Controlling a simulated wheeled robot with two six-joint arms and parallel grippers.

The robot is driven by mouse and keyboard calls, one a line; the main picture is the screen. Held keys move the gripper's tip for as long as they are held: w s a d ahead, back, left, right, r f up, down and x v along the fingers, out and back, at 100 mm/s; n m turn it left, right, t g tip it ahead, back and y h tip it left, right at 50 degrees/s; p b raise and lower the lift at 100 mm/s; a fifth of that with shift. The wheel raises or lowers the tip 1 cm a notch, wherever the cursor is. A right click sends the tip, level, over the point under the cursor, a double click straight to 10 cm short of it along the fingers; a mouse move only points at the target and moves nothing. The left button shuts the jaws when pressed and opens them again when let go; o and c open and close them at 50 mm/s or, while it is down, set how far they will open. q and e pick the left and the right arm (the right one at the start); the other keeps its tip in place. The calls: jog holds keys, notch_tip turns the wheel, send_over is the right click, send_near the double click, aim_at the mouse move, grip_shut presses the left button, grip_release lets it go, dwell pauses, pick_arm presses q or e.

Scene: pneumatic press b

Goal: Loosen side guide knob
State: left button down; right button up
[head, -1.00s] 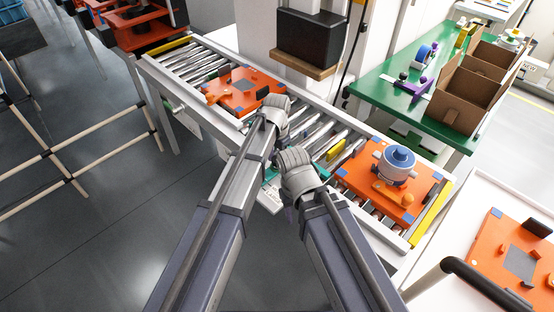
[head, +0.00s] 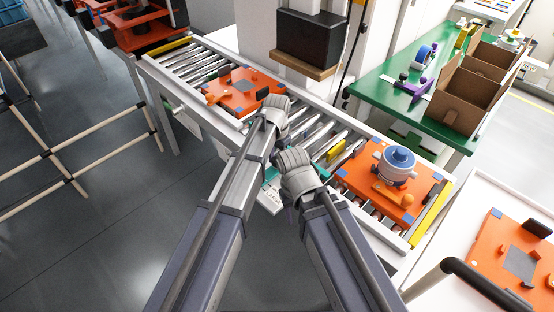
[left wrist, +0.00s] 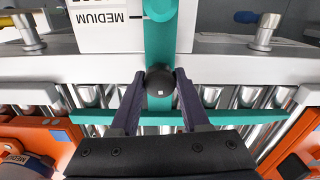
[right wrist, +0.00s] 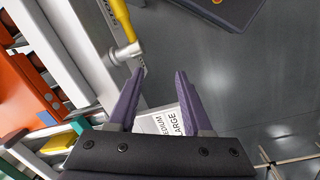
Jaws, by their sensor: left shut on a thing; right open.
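The side guide knob (left wrist: 160,80) is a dark round knob with a small white mark, on a teal arm (left wrist: 160,48) in the left wrist view. The arm joins the teal side guide bar (left wrist: 95,117), which lies across the rollers. My left gripper (left wrist: 158,78) is shut on the knob, one purple finger on each side. My right gripper (right wrist: 160,75) is open and empty, above the floor beside the conveyor, near a white MEDIUM/LARGE label plate (right wrist: 168,122). In the head view both sets of fingers are mostly hidden behind my wrists.
The roller conveyor carries an orange fixture (head: 243,91) on the left and another orange fixture (head: 360,176) with a blue-topped part (head: 397,162) on the right. A yellow-handled lever (right wrist: 124,22) is close to my right gripper.

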pick_arm(q)
jog(key=n, duration=0.8)
jog(key=shift+n, duration=0.4)
jog(key=n, duration=0.4)
jog(key=shift+s, duration=0.1)
jog(key=shift+n, duration=2.3)
jog(key=shift+c, duration=1.9)
grip_release()
